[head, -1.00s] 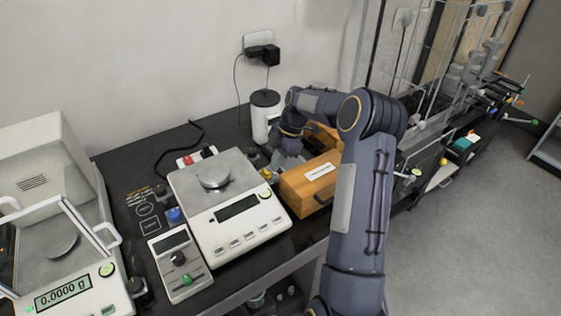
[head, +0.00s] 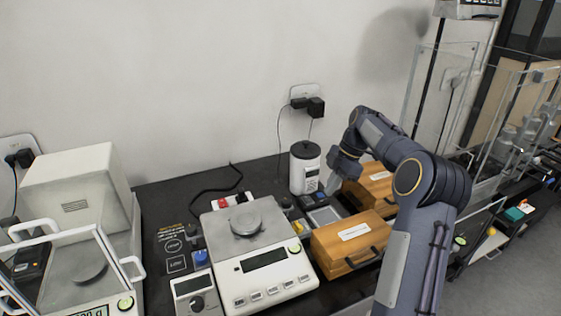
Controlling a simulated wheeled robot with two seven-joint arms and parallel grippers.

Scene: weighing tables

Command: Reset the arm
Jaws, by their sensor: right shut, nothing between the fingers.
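My right arm comes in from the lower right and bends over the wooden boxes. My right gripper (head: 336,180) is at its far end, pointing down beside the white canister. Its fingers are small and partly hidden; it is shut with nothing held. My left gripper is not in view.
A balance with a steel pan (head: 248,222) stands mid-table. The near wooden box (head: 350,243) is right of it and a second wooden box (head: 372,186) is behind. A white canister (head: 304,168) stands at the back. An enclosed balance (head: 75,190) is at left.

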